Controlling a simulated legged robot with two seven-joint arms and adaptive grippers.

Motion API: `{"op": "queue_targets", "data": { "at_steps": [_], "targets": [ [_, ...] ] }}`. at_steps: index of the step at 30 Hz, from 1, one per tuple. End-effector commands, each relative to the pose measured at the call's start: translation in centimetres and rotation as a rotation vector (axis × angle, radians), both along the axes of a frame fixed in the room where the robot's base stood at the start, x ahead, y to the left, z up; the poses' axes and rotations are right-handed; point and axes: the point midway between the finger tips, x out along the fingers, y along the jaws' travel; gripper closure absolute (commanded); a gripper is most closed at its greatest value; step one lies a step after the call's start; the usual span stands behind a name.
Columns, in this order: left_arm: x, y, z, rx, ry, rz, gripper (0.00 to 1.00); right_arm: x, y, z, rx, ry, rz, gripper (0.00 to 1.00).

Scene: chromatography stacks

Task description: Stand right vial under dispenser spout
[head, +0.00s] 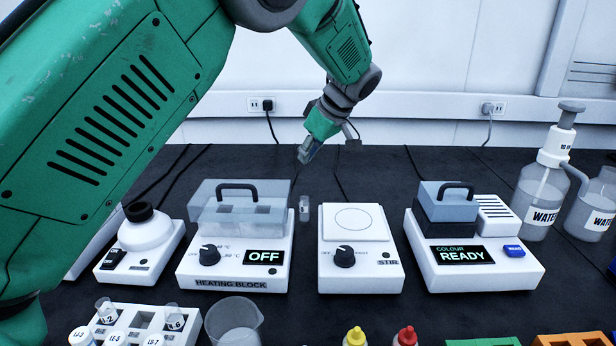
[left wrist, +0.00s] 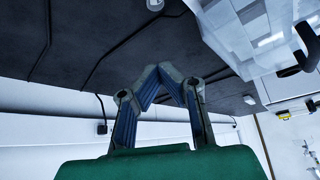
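A small clear vial (head: 304,208) stands upright in the gap between the heating block and the stirrer. Two more clear vials, a left one (head: 106,311) and a right one (head: 174,318), sit in the white rack (head: 190,338) at the front left. The water dispenser (head: 541,196) is a pump bottle at the far right; its spout (head: 578,174) points right and down. My left gripper (head: 307,154) is above and apart from the lone vial. In the left wrist view its fingertips (left wrist: 162,68) meet with nothing seen between them. My right gripper is out of view.
The heating block (head: 236,268) reads OFF. The stirrer (head: 360,270) and colour reader (head: 475,275), reading READY, stand to its right. A beaker (head: 234,325), a yellow-capped bottle (head: 355,337) and a red-capped bottle (head: 406,337) stand in front. The dark bench behind the devices is mostly clear.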

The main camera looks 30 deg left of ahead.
Motion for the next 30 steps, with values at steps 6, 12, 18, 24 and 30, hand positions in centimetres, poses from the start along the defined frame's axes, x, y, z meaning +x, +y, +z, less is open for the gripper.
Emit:
{"op": "queue_targets", "data": {
  "at_steps": [6, 12, 18, 24, 30],
  "targets": [
    [0.0, 0.1, 3.6, 0.001, -0.001, 0.001, 1.0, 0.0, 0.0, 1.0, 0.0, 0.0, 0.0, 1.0],
    [0.0, 0.0, 4.3, 0.0, 0.002, 0.001, 1.0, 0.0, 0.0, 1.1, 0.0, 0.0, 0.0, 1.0],
    [0.0, 0.0, 4.3, 0.0, 0.002, 0.001, 1.0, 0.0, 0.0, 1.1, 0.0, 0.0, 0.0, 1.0],
    [0.0, 0.0, 4.3, 0.0, 0.002, 0.001, 0.35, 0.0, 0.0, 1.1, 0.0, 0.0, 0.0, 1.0],
    [0.0, 0.1, 4.3, 0.0, 0.002, 0.001, 0.2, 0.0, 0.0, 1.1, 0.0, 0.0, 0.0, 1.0]
  ]
}}
